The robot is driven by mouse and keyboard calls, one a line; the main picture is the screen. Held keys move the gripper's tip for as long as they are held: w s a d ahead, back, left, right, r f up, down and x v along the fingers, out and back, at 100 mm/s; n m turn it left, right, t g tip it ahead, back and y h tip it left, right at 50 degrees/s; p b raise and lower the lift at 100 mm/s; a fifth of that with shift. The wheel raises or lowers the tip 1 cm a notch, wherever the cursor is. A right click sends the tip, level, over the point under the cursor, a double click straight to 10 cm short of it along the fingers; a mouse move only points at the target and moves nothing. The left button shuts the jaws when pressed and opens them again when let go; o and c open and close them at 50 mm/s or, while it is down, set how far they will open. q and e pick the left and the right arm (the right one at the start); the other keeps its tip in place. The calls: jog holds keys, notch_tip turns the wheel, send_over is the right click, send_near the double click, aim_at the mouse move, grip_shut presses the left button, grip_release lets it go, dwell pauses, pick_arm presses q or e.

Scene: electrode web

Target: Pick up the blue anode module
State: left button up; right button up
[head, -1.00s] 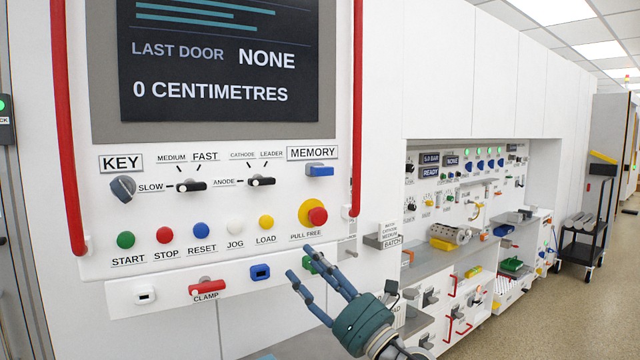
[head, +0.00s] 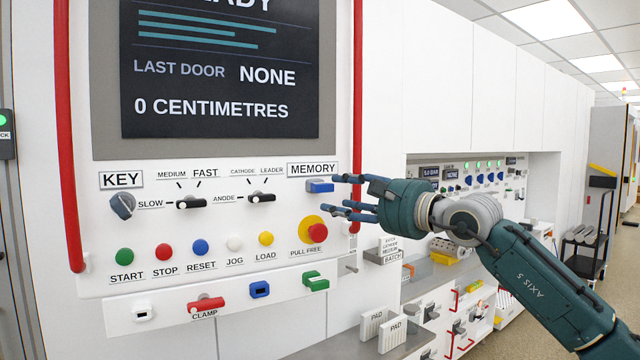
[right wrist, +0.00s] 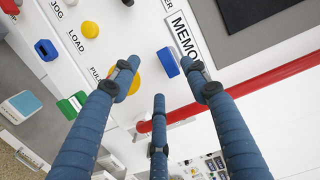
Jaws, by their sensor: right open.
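A blue module (head: 320,186) sits in the slot under the MEMORY label on the white panel. It also shows in the right wrist view (right wrist: 167,62), ahead of the fingertips. A second blue block (head: 260,289) is on the lower panel strip, also visible in the right wrist view (right wrist: 46,50). No label tells me which one is the anode module. My right gripper (head: 332,195) is open and empty, its fingers pointing left at the MEMORY module. One finger appears very near the module; I cannot tell whether they touch. My left gripper is not in view.
A red vertical rail (head: 357,90) runs just right of the MEMORY slot, behind my fingers. The red-and-yellow PULL FREE button (head: 316,232) lies below it. A green block (head: 315,282) and red CLAMP handle (head: 206,303) are on the lower strip.

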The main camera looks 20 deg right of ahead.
aim_at(327, 191)
jog(key=p+x, duration=0.2)
jog(key=x, duration=0.1)
jog(key=p+x, duration=0.1)
jog(key=x, duration=0.1)
jog(key=shift+w+r, duration=0.3)
jog(key=shift+r, duration=0.1)
jog(key=shift+w+f, duration=0.1)
jog(key=shift+d, duration=0.1)
jog(key=shift+c, duration=0.3)
jog(key=shift+s, duration=0.2)
jog(key=c, duration=1.1)
